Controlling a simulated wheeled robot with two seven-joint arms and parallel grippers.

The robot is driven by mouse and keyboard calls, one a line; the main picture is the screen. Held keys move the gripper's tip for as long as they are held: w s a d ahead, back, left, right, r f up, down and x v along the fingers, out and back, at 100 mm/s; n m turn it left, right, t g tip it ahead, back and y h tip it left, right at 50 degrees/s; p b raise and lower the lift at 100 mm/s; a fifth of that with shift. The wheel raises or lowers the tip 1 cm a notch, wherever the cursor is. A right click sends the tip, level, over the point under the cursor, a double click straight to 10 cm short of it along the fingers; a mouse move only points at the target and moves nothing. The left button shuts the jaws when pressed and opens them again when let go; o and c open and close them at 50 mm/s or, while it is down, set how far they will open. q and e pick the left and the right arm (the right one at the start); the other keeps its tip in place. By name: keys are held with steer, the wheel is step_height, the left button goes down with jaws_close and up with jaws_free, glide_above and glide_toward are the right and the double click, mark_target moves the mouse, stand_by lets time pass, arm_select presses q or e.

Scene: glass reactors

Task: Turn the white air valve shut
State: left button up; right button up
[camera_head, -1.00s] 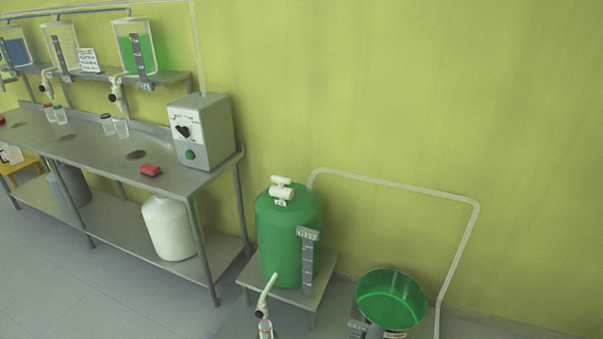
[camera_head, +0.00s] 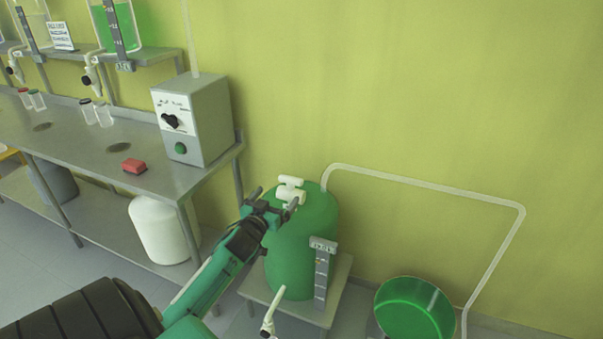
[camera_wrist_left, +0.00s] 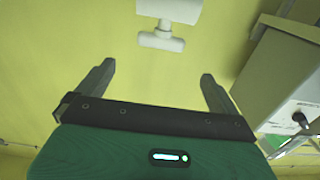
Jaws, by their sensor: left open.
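The white air valve (camera_head: 291,183) has a T-shaped handle and sits on top of the green tank (camera_head: 300,250). My left gripper (camera_head: 276,200) is open and close to the valve, at its lower left in the head view, with one fingertip overlapping the valve body. In the left wrist view the valve handle (camera_wrist_left: 160,41) is above and between the two open fingers (camera_wrist_left: 156,90), with nothing between the fingertips. I cannot tell from the pictures whether a finger touches the valve. My right gripper is not in view.
A grey control box (camera_head: 192,120) stands on the metal bench (camera_head: 75,150) at the left; it also shows in the left wrist view (camera_wrist_left: 280,75). A green basin (camera_head: 415,308) is at the lower right.

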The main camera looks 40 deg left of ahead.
mark_target(289, 180)
arm_select(q)
steer(key=x, duration=1.3)
steer(key=shift+w+f+p, duration=0.1)
steer(key=shift+f+p, duration=0.05)
steer(key=shift+p, duration=0.15)
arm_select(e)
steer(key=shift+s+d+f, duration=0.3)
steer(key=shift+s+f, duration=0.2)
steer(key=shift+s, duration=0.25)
arm_select(q)
steer(key=c, duration=1)
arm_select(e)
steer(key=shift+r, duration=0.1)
